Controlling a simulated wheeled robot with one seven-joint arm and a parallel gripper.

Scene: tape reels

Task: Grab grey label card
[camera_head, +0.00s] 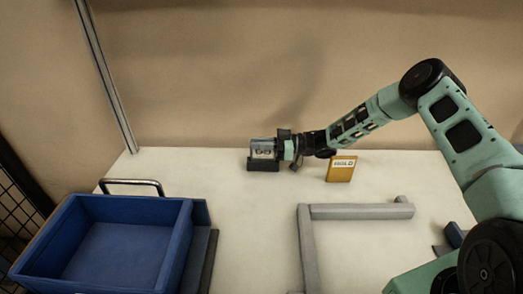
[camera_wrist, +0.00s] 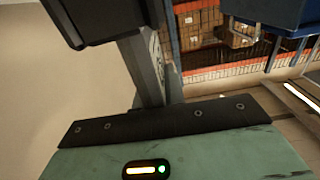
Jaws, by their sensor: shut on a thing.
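The grey label card (camera_head: 262,149) stands near the back of the white table, with its pale printed face to the front. Its lower edge is at a low dark holder (camera_head: 263,164); I cannot tell whether it touches it. My gripper (camera_head: 284,146) reaches in from the right and is shut on the card's right side. In the wrist view, a grey panel with print on one side, apparently the card (camera_wrist: 143,66), shows nearly edge-on beyond the gripper's dark edge. The fingers partly hide the card.
A yellow label card (camera_head: 341,170) stands right of the grey one, below my forearm. A blue bin (camera_head: 184,245) with a metal handle is at front left. Grey bars (camera_head: 360,211) form a corner at front right. The table between bin and bars is clear.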

